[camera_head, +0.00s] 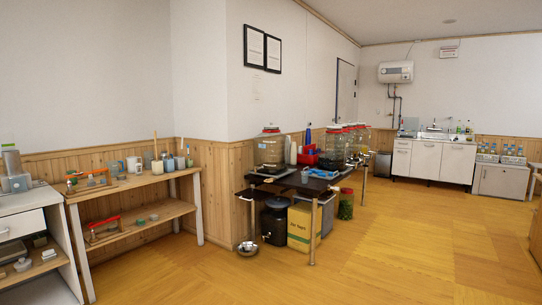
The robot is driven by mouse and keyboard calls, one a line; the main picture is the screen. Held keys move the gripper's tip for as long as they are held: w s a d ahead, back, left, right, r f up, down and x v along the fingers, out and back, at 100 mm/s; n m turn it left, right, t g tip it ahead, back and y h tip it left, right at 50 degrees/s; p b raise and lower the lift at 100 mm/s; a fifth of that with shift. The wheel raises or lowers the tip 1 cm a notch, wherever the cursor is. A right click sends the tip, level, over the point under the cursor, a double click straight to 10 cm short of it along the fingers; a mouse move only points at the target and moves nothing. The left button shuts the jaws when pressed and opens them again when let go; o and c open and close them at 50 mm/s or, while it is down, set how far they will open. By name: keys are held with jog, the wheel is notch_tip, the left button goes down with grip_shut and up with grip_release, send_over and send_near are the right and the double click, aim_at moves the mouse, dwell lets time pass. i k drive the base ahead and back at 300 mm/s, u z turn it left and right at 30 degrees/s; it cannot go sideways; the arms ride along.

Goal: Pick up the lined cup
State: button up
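No cup with clearly visible lines can be made out at this distance. Several small cups or mugs stand on the top of the wooden shelf table (150,186) at the left; a white mug (134,164) is among them. A bluish cup (180,162) stands at the right end of that top. Whether any of these is the lined cup is too small to tell. My gripper is not in view.
A dark table (296,183) holds several large tapped jars, one at its near end (270,149), with a red caddy (308,155). Beneath are a yellow box (301,228) and a dark jar (275,222). A metal bowl (247,248) lies on the floor. The wooden floor (400,255) is clear.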

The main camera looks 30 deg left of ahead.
aim_at(304, 174)
jog(key=u, duration=0.4)
jog(key=i, duration=0.7)
jog(key=u, duration=1.1)
jog(key=i, duration=1.35)
jog(key=u, duration=0.25)
jog(key=i, duration=1.55)
jog(key=z, duration=1.15)
jog(key=i, duration=1.2)
jog(key=z, duration=0.75)
